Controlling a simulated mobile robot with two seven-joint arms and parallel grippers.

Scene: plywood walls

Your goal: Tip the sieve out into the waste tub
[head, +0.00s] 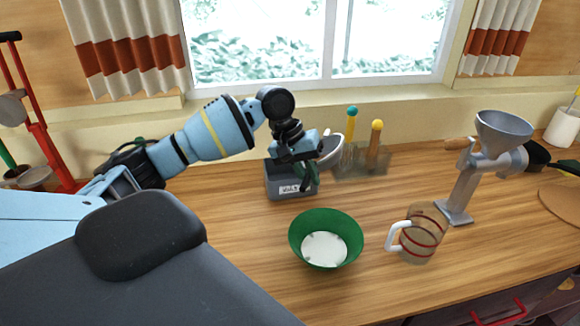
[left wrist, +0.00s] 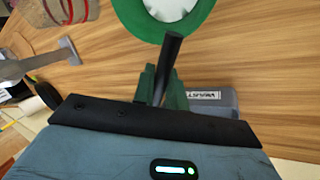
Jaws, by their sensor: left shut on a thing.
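My left gripper (head: 308,176) is over the grey waste tub (head: 281,188), which has a white label on its front. Its green fingers (left wrist: 162,88) are shut on a dark handle (left wrist: 170,58), which I take to be the sieve's. In the head view a pale, rounded rim, likely the sieve (head: 333,148), shows just right of the gripper, above the tub's right side and seen nearly edge-on. The gripper partly hides it, so its contents cannot be seen. The tub's label also shows upside down in the left wrist view (left wrist: 208,95). My right gripper is not in view.
A green bowl (head: 297,243) with a white inside stands in front of the tub. A jug with red bands (head: 422,235) and a metal grinder (head: 470,180) stand to the right. A holder with yellow- and teal-topped tools (head: 375,145) is behind. The front left counter is clear.

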